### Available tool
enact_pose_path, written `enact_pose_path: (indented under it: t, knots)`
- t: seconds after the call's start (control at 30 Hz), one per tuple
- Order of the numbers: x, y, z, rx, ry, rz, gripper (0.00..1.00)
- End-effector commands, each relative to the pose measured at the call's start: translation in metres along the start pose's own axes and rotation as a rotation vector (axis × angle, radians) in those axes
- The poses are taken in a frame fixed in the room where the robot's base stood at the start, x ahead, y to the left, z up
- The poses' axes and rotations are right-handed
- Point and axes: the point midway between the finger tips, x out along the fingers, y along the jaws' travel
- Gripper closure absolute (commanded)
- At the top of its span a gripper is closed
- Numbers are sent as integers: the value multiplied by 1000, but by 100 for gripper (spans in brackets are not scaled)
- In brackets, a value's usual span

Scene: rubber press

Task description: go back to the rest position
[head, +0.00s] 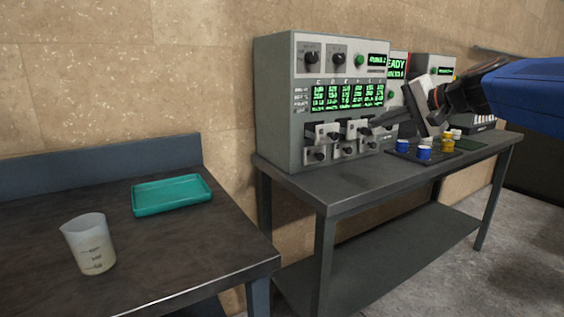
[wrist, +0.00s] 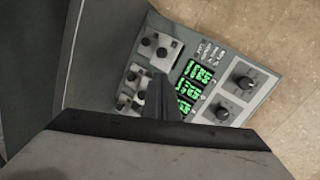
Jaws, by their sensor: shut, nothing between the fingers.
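My gripper (wrist: 160,97) is shut and empty; its dark fingers show together in the middle of the wrist view. In the head view my gripper (head: 384,119) is at the right side of the grey press machine (head: 277,110), pointing left towards its lower front. The machine's knobs and green displays also show behind the fingers in the wrist view (wrist: 262,83). I cannot tell whether the fingertips touch the machine. My blue arm reaches in from the right edge of the head view.
The machine stands on a dark bench (head: 330,196). Blue cups (head: 424,153) and yellow pieces (head: 447,144) stand on it below my arm, with further machines behind. On the left table (head: 150,262) are a teal tray (head: 172,195) and a measuring beaker (head: 89,244).

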Motion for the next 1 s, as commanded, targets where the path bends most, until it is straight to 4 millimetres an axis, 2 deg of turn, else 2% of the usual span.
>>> enact_pose_path:
  t: [0.03, 0.2, 0.37, 0.5, 0.6, 0.73, 0.83, 1.0]
  knots:
    - [-3, 18, 27, -41, -20, 48, 100]
    - [-18, 90, 102, -190, -87, 226, 100]
    - [-40, 165, 164, -343, -150, 387, 100]
    - [-65, 233, 209, -487, -204, 524, 100]
    - [-84, 279, 234, -589, -240, 613, 100]
    - [-104, 327, 256, -700, -275, 706, 100]
    - [-114, 351, 264, -756, -294, 751, 100]
    - [-121, 366, 269, -796, -305, 783, 100]
